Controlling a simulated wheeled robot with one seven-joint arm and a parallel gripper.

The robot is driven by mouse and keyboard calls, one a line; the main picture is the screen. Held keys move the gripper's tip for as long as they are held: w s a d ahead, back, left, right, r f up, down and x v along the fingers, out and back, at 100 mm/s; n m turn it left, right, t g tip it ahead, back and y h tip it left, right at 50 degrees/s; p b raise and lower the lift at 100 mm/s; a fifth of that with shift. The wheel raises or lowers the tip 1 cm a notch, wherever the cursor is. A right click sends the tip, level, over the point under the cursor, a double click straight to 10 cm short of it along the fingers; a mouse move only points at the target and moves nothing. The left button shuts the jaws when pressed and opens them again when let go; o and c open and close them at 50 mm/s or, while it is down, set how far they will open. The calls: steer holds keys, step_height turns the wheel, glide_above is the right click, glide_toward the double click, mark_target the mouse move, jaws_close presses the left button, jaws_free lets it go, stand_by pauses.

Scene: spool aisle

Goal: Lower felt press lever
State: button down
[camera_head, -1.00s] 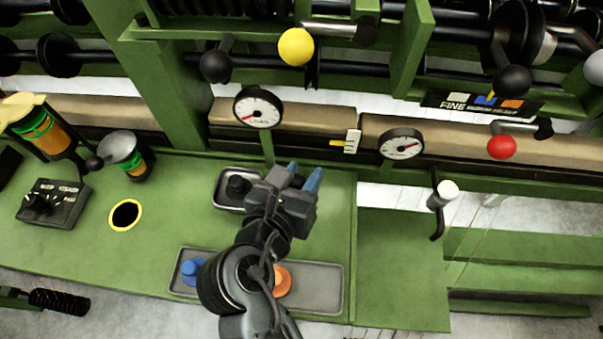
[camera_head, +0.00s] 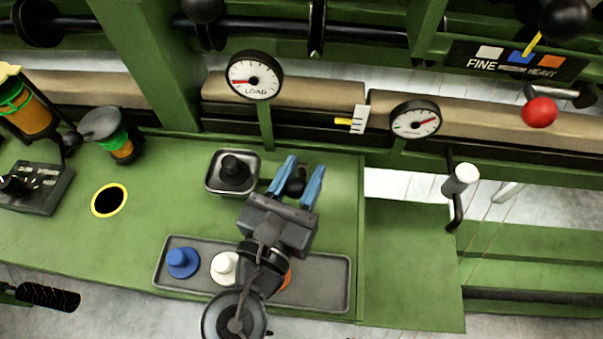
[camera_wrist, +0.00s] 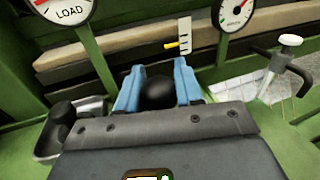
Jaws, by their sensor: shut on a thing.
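My gripper (camera_head: 298,180) has its two blue fingers around a black ball knob (camera_head: 295,183), just right of the small metal tray and over the green bench. In the wrist view the black knob (camera_wrist: 157,93) sits between the fingers, and they look closed on it. Any lever arm below the knob is hidden by my gripper. I cannot tell from a label whether this is the felt press lever. Above it, the LOAD dial (camera_head: 255,76) has its red needle pointing left. A small scale with a yellow pointer (camera_head: 359,119) stands to the right.
A small metal tray (camera_head: 208,187) holds a black knob. A long grey tray (camera_head: 335,262) holds blue, white and orange pegs, partly under my arm. A second dial (camera_head: 414,119), a white-handled crank (camera_head: 460,180) and a red knob (camera_head: 539,112) are to the right.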

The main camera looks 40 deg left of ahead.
steer(key=shift+f, duration=0.1)
steer(key=c, duration=0.8)
jaws_free()
steer(key=shift+o, duration=0.2)
steer(key=v, duration=0.7)
steer(key=shift+s, duration=0.4)
steer(key=shift+d, duration=0.1)
